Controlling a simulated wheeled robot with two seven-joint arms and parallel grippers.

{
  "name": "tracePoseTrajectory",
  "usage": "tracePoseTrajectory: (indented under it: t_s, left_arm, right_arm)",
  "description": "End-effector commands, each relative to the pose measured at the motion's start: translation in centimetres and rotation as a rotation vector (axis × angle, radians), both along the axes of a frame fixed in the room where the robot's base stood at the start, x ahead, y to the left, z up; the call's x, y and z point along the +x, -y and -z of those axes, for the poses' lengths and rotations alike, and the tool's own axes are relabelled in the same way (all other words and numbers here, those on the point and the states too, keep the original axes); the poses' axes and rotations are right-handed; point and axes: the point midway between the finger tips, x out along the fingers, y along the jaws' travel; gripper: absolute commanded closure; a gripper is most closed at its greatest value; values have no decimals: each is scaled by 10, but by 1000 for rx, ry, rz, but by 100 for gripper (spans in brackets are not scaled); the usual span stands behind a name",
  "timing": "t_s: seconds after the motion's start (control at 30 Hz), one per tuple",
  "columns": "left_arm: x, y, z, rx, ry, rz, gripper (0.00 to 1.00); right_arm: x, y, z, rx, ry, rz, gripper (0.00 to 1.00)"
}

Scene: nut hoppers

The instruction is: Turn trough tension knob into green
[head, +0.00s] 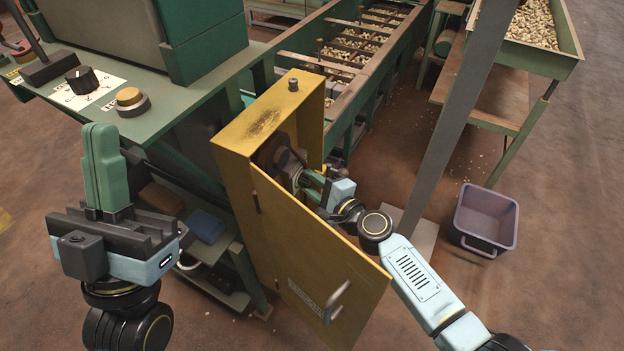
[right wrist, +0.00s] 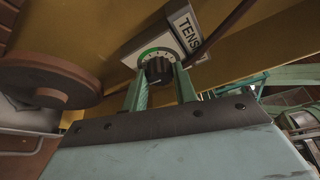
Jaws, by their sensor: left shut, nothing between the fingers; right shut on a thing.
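The tension knob (right wrist: 158,70) is black and ribbed, on a pale dial plate with a green band (right wrist: 150,53) along its upper left and a label (right wrist: 187,27) reading "TENS". My right gripper (right wrist: 163,82) is shut on the knob, one green finger on each side. In the head view my right gripper (head: 312,182) reaches into the open yellow cabinet (head: 262,112), and the knob is hidden there. The knob's pointer is too small to read. My left gripper (head: 101,135) is shut and empty, upright in front of the green bench.
The yellow cabinet door (head: 310,262) stands open toward me, close to my right arm. A round brown part (right wrist: 52,77) lies left of the knob. A trough of nuts (head: 350,50) runs behind the cabinet. A grey bin (head: 485,217) stands on the floor at right.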

Motion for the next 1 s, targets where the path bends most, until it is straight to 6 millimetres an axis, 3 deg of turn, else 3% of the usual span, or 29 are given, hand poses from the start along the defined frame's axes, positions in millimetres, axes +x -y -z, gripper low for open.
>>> tracePoseTrajectory:
  t_s: [0.1, 0.37, 0.63, 0.8, 1.0]
  left_arm:
    - [17, 5, -2, 45, -147, 0, 100]
    - [46, 12, 18, 140, -463, 2, 100]
    - [66, 10, 72, 250, -832, -18, 100]
    - [67, 4, 105, 304, -1023, -31, 100]
    - [63, -1, 129, 342, -1163, -39, 100]
  right_arm:
    - [0, 1, -5, 38, -60, 1, 95]
    - [1, 2, -5, 126, -191, 3, 95]
    - [2, 2, -5, 203, -305, 3, 95]
    - [2, 2, -5, 239, -358, 3, 95]
    - [2, 2, -4, 266, -400, 3, 95]
